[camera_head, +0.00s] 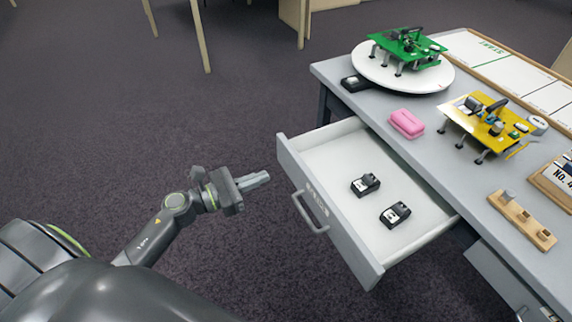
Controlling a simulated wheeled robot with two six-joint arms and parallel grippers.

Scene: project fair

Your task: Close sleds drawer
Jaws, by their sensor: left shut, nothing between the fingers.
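The sleds drawer (330,229) is pulled well out from under the grey table. It has a white inside, a grey front with a label too small to read surely, and a bar handle (309,212). Two small black devices, one (365,184) behind the other (395,214), lie on the drawer floor. My left gripper (262,179) is shut and empty. In the picture it is just left of the drawer front, near its far end and left of the handle, with a gap between. My right gripper is not in view.
The grey table (455,150) holds a green board device on a white round plate (386,79), a pink block (407,123), a yellow board device (492,124) and a wooden strip with pegs (522,220). Dark carpet (130,110) lies open to the left. Wooden furniture legs (200,35) stand far back.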

